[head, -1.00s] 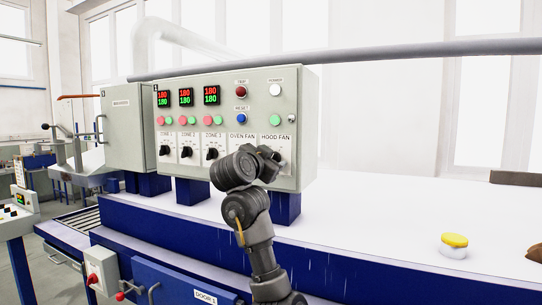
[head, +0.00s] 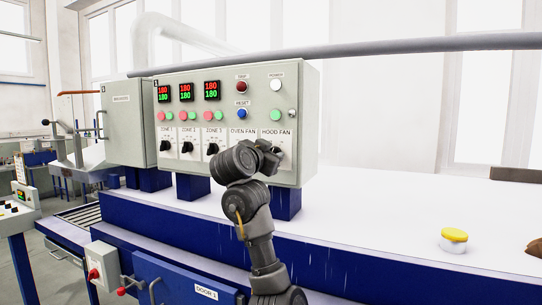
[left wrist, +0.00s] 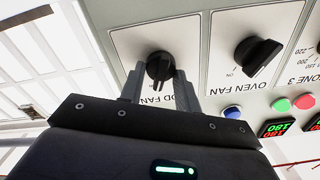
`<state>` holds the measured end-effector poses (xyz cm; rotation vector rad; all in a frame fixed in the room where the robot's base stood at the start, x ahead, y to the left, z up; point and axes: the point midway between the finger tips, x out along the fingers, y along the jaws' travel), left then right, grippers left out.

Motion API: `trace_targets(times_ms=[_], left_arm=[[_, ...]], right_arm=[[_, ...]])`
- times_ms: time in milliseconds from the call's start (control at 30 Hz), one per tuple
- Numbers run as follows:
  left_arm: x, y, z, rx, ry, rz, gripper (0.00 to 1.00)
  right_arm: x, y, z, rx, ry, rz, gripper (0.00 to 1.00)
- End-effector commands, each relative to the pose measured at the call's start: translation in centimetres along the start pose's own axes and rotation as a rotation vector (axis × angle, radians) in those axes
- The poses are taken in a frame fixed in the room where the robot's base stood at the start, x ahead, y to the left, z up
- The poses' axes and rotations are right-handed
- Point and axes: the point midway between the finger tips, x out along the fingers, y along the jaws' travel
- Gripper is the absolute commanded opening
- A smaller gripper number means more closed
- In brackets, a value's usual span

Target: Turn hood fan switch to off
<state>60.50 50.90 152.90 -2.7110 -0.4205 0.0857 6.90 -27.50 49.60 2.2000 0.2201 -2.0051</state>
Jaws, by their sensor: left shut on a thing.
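The hood fan switch is a black rotary knob (left wrist: 160,66) on a white plate labelled HOOD FAN, which shows upside down in the left wrist view. In the head view the plate (head: 276,134) is at the lower right of the grey control panel, with the knob largely hidden by my gripper. My left gripper (left wrist: 160,86) has one finger on each side of the knob and is shut on it. It also shows at the panel in the head view (head: 270,150). I cannot tell the knob's exact setting. My right gripper is not in view.
The oven fan knob (left wrist: 258,55) is close beside the hood fan knob. Zone knobs (head: 187,147), coloured buttons and red-green displays (head: 186,92) fill the rest of the panel. A yellow-topped button (head: 454,236) stands on the wide white surface at right.

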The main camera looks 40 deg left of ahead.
Motion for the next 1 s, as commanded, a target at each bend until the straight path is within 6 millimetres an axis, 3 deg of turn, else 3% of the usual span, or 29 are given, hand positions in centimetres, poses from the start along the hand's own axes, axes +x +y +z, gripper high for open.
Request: trace_targets(times_ms=[700, 1000], left_arm=[[0.0, -0.3, 0.0, -0.641, 0.002, 0.0, 0.1], [0.0, -0.4, 0.0, -0.836, 0.002, 0.0, 0.1]], right_arm=[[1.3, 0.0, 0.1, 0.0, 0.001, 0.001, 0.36], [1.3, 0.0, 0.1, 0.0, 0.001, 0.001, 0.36]])
